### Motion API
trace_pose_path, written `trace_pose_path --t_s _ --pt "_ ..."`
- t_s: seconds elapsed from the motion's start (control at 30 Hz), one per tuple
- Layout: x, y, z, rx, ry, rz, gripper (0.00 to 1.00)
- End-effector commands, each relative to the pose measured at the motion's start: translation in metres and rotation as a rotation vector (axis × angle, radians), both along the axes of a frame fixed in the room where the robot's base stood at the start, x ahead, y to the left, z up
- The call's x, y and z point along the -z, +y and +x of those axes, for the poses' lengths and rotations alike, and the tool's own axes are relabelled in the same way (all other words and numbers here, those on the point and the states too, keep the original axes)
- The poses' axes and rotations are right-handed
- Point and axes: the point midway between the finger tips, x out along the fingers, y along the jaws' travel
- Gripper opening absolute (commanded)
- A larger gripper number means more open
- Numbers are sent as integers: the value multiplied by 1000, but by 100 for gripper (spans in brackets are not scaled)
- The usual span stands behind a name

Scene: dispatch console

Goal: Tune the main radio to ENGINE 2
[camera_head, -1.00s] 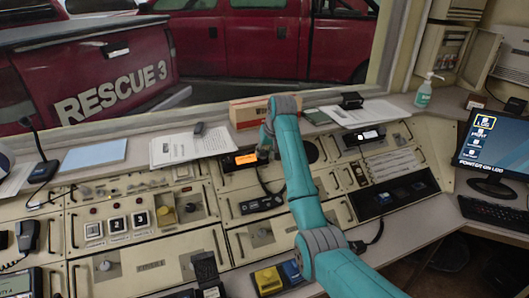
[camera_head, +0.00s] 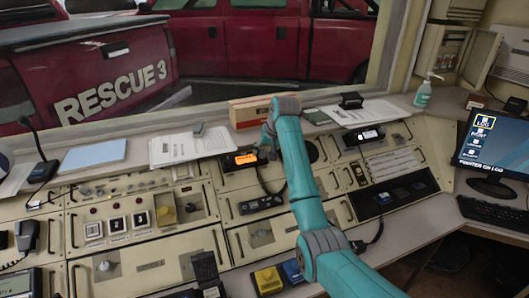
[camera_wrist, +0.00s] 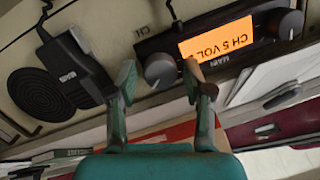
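The main radio (camera_head: 231,164) is a dark panel unit with a lit orange display. The grey channel knob (camera_wrist: 160,69), near the "CH" label, lies between my fingertips. A second grey knob (camera_wrist: 291,24) is at the display's other end. My gripper (camera_wrist: 160,76) is open, one finger on each side of the channel knob. I cannot tell whether either finger touches it. In the head view my gripper (camera_head: 267,146) partly hides the radio's right end.
A handheld microphone (camera_wrist: 72,68) and a round speaker grille (camera_wrist: 45,95) are beside the radio. Papers (camera_head: 180,148) and a boxed item (camera_head: 247,112) lie on the ledge behind. A monitor (camera_head: 492,148) stands at right.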

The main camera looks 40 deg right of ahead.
Motion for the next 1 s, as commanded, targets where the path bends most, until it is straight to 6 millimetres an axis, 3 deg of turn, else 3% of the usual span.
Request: trace_pose_path --t_s 0.3,0.47,1.0 --pt "-1 0 0 0 0 0 61" --pt "-11 0 -5 -1 -1 -1 61" --pt "-95 1 -46 0 -2 0 61"
